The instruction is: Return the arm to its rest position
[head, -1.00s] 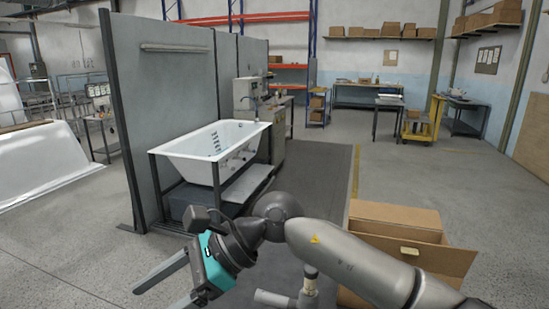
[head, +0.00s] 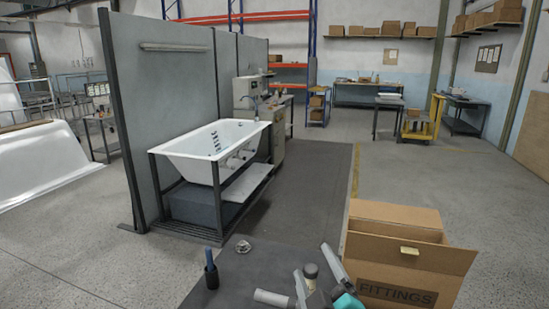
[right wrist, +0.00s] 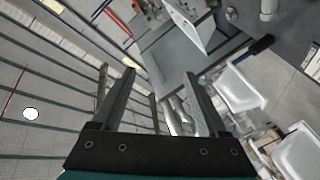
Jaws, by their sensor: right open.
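My right gripper (head: 312,258) is at the bottom of the head view, right of centre, with its teal body partly cut off by the frame edge. Its two grey fingers stand apart and point up the picture. In the right wrist view the fingers (right wrist: 160,74) are also spread, with nothing held between them. My left gripper is in neither view.
A dark work surface (head: 262,262) carries a blue-topped tool (head: 210,268), a small metal fitting (head: 243,246) and a grey pipe piece (head: 271,298). An open FITTINGS carton (head: 400,292) stands close right of my gripper. A white bathtub (head: 190,147) sits on a dark frame beyond.

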